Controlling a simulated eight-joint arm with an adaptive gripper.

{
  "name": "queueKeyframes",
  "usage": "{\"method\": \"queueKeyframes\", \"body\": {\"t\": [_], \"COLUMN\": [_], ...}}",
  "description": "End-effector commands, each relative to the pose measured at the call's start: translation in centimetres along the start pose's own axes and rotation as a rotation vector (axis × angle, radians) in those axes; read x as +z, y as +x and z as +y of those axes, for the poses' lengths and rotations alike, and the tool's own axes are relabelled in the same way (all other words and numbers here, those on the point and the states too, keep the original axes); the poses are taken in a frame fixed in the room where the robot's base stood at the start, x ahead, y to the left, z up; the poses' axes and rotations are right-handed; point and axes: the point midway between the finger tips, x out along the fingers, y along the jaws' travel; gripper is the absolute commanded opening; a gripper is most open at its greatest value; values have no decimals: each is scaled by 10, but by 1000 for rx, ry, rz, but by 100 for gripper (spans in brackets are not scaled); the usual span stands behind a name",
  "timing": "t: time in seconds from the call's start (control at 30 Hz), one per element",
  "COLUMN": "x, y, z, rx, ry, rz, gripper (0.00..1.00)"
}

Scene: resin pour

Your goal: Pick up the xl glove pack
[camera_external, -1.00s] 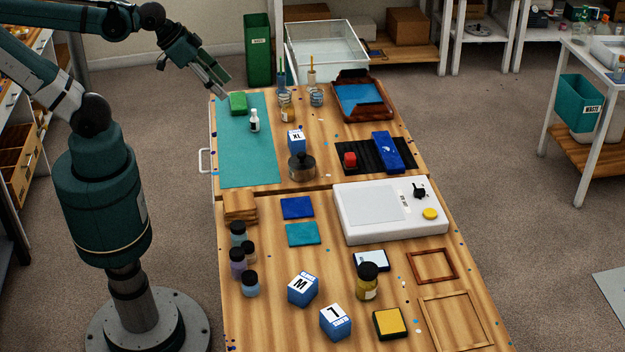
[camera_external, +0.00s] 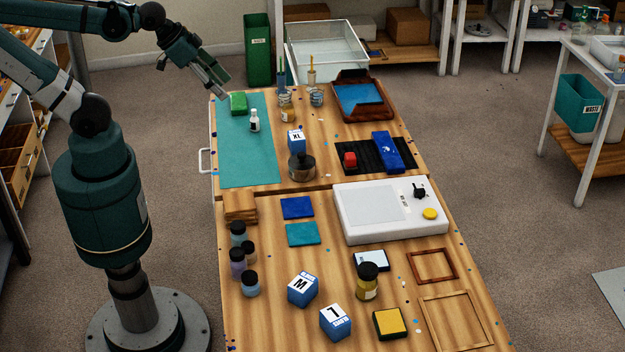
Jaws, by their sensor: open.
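The XL glove pack (camera_external: 296,140) is a small blue box with a white top marked XL. It stands on the wooden table right of the teal mat, just behind a dark round-lidded jar (camera_external: 301,166) that covers part of its lower front. My gripper (camera_external: 222,100) is open and empty at the far left of the table, above the mat's far end beside a green block. It is well to the left of and behind the XL pack. Similar blue packs marked M (camera_external: 303,289) and 1 (camera_external: 335,322) stand near the front.
The teal mat (camera_external: 240,160) holds the green block (camera_external: 239,103) and a small white bottle (camera_external: 254,121). Cups with sticks (camera_external: 286,105) stand behind the pack. A red item and blue box (camera_external: 387,152) lie on a black mat to its right. A white scale (camera_external: 388,212) is in front right.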

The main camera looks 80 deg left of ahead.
Motion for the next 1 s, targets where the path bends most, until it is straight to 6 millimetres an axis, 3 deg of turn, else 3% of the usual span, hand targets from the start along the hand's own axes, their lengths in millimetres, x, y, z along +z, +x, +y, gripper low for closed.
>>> {"method": "queueKeyframes", "body": {"t": [0.47,1.0], "x": [-16,-53], "y": [9,45], "z": [-4,-17], "rx": [5,8], "ry": [-122,-446], "rz": [-48,-178], "gripper": [48,48]}}
